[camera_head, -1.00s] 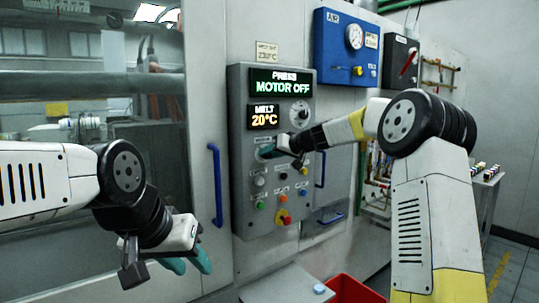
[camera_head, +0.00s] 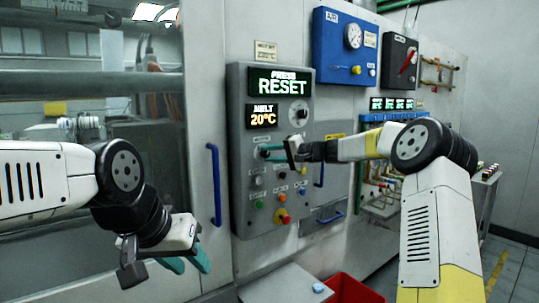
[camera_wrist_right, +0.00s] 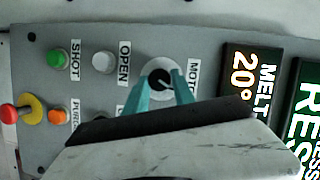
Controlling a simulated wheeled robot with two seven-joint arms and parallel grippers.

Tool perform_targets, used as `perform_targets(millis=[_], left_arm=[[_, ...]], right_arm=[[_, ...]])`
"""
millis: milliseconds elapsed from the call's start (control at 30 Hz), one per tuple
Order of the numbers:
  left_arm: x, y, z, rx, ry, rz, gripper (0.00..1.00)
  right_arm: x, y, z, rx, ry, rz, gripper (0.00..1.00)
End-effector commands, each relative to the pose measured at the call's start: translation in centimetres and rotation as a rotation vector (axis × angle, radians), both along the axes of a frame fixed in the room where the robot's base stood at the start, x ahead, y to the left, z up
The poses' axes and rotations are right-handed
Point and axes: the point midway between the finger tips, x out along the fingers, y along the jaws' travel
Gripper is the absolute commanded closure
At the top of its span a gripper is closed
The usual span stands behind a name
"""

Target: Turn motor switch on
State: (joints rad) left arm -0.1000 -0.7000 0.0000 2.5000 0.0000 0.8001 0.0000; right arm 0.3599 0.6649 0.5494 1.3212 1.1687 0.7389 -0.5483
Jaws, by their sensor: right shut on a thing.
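The control panel (camera_head: 240,205) has a motor switch (camera_wrist_right: 158,78), a black knob on a pale round plate, beside a partly covered label reading "MOTO". My right gripper (camera_wrist_right: 161,82) has its teal fingers on both sides of the knob, shut on it. In the head view my right gripper (camera_head: 272,152) reaches the panel from the right and hides most of the switch.
Around the switch are a green shot button (camera_wrist_right: 59,58), a white open button (camera_wrist_right: 103,62), an orange button (camera_wrist_right: 58,117) and a red emergency knob (camera_head: 283,216). A blue door handle (camera_head: 215,185) stands left of the panel. A red bin (camera_head: 352,291) is below.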

Motion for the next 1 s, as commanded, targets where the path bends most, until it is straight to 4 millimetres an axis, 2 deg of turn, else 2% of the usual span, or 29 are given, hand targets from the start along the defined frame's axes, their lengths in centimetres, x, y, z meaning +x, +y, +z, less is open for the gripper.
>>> perform_targets(millis=[300, 833, 867, 933, 1000], left_arm=[[0.00, 0.00, 0.00, 0.000, 0.000, 0.000, 0.64], [0.00, 0.00, 0.00, 0.000, 0.000, 0.000, 0.64], [0.00, 0.00, 0.00, 0.000, 0.000, 0.000, 0.64], [0.00, 0.00, 0.00, 0.000, 0.000, 0.000, 0.64], [0.00, 0.00, 0.00, 0.000, 0.000, 0.000, 0.64]], right_arm=[[0.08, -0.17, -0.19, 0.091, 0.068, -0.004, 1.00], [0.07, -0.13, -0.23, 0.106, 0.080, -0.002, 1.00], [0.07, -0.13, -0.23, 0.106, 0.080, -0.002, 0.64], [0.06, -0.12, -0.22, 0.106, 0.079, -0.002, 0.50], [0.05, -0.10, -0.20, 0.106, 0.079, -0.002, 0.48]])
